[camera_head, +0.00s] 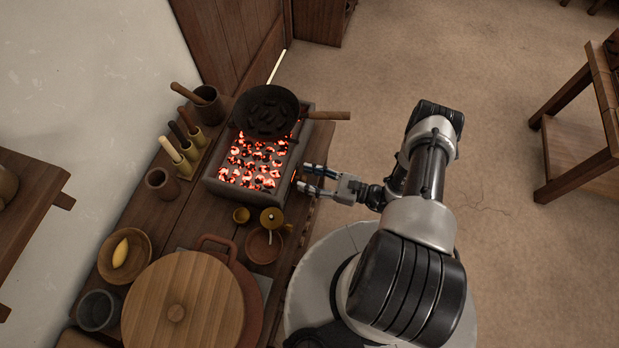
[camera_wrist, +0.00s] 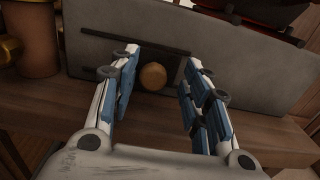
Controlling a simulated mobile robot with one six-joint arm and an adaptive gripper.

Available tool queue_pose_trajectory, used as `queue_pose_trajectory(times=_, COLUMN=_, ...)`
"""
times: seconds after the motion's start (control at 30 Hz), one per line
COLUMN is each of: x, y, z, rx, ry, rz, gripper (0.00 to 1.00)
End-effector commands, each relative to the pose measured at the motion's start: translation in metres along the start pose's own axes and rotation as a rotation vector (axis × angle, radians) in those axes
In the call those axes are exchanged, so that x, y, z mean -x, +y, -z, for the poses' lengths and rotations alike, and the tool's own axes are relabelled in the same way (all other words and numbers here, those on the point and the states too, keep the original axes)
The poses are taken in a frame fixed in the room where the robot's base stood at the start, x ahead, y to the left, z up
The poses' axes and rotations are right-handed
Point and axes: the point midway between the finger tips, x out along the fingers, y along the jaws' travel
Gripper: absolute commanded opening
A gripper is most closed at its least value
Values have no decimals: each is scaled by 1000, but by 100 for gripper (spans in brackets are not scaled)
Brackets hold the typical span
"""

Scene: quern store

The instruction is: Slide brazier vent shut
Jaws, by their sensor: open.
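The brazier (camera_head: 285,184) is a grey box of glowing coals on the wooden bench. Its grey side wall (camera_wrist: 245,68) fills the upper wrist view. A round wooden knob (camera_wrist: 153,77) sits on the vent plate, below a dark rail (camera_wrist: 120,40). A dark strip shows just right of the knob, partly behind a finger; I cannot tell how far the vent is open. My gripper (camera_head: 303,177) is open beside the brazier's right side. In the wrist view my gripper (camera_wrist: 162,57) has one finger on each side of the knob, with visible gaps.
A black pan (camera_head: 266,110) rests over the brazier's far end, its handle (camera_head: 327,115) sticking out right. Open floor (camera_head: 500,230) lies to the right.

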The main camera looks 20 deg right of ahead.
Motion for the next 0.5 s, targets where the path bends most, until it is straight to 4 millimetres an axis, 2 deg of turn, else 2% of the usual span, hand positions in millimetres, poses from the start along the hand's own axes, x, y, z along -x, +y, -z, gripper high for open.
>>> queue_pose_trajectory(times=0.27, x=4, y=1, z=0, rx=-2, ry=0, rz=-1, gripper=43)
queue_pose_trajectory(times=0.37, x=16, y=0, z=1, rx=-2, ry=1, rz=2, gripper=43)
queue_pose_trajectory(times=0.5, x=45, y=-1, z=0, rx=0, ry=1, rz=6, gripper=43)
